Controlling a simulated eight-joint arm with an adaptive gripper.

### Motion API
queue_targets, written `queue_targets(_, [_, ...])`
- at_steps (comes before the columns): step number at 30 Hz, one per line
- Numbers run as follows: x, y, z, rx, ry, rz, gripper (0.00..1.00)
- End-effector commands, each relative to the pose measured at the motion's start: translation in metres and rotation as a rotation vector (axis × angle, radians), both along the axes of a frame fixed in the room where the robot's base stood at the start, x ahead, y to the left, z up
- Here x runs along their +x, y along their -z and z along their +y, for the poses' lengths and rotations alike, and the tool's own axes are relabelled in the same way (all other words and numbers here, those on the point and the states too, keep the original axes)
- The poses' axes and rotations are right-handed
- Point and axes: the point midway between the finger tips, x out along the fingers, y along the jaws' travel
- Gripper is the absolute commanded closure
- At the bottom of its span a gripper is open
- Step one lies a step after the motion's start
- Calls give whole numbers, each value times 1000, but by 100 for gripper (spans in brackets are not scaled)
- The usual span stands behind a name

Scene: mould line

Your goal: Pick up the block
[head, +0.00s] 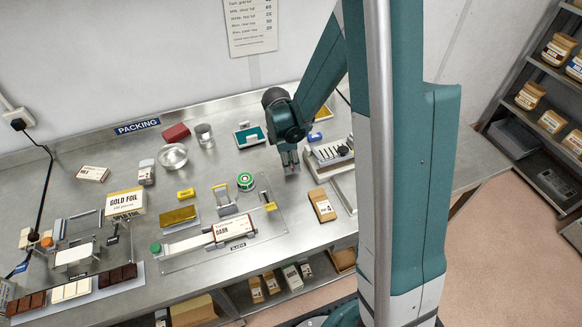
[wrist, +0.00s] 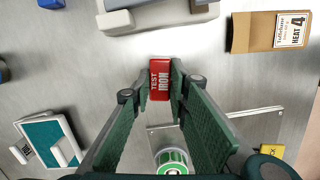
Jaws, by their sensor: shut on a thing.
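The block (wrist: 160,79) is small and red, with white lettering that includes "TEST". In the wrist view it sits between the fingertips of my gripper (wrist: 160,84), which is shut on it with one finger on each side. In the head view my gripper (head: 290,166) points down over the steel bench, right of the middle. The block is hard to make out there among the fingers. I cannot tell whether it touches the bench or is held just above it.
A green-topped round tin (head: 245,181) stands to the left, beyond a clear plate's edge. A teal tray (head: 250,137) lies behind left. A grey device (head: 329,152) and a brown packet (head: 322,205) are close on the right. Bare steel surrounds my gripper.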

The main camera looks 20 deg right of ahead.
Motion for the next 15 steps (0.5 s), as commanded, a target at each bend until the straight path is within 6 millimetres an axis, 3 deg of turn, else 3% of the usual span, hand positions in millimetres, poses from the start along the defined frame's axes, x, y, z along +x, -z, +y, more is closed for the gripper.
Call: queue_targets(15, [-1,-60,0,0,0,0,93])
